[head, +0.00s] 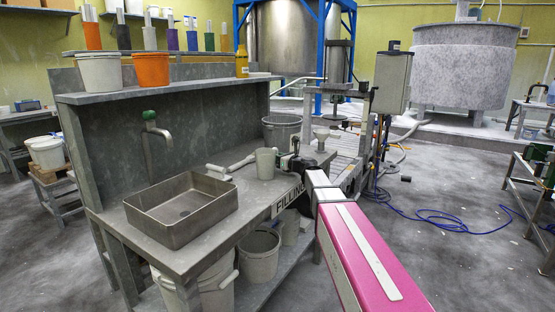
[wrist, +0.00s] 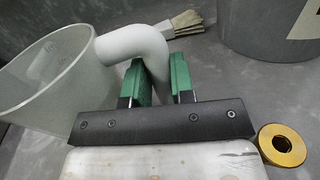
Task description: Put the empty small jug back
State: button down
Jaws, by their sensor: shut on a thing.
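The small jug (head: 265,164) is a pale grey, open-topped vessel at the right part of the filling bench (head: 190,245). In the wrist view the jug (wrist: 45,88) is at the left, upright or nearly so, and the part of its inside that shows looks empty. My gripper (head: 285,162) is at the jug's right side. In the wrist view my gripper (wrist: 163,80) has its green fingers shut on the jug's thick curved handle (wrist: 135,42). I cannot tell whether the jug's base touches the bench.
A steel sink tray (head: 181,208) is left on the bench. A white-handled brush (head: 230,164) lies just left of the jug. A grey pail (head: 281,132) stands behind it, also at the wrist view's upper right (wrist: 262,35). A brass ring (wrist: 283,146) is right of my gripper.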

jog(key=c, duration=1)
grip_release()
jog(key=shift+s, duration=0.1)
jog(key=v, duration=1.1)
jog(key=shift+s+d+r, duration=0.1)
jog(key=shift+s+d, duration=0.15)
jog(key=shift+d, duration=0.05)
jog(key=shift+s+d, duration=0.1)
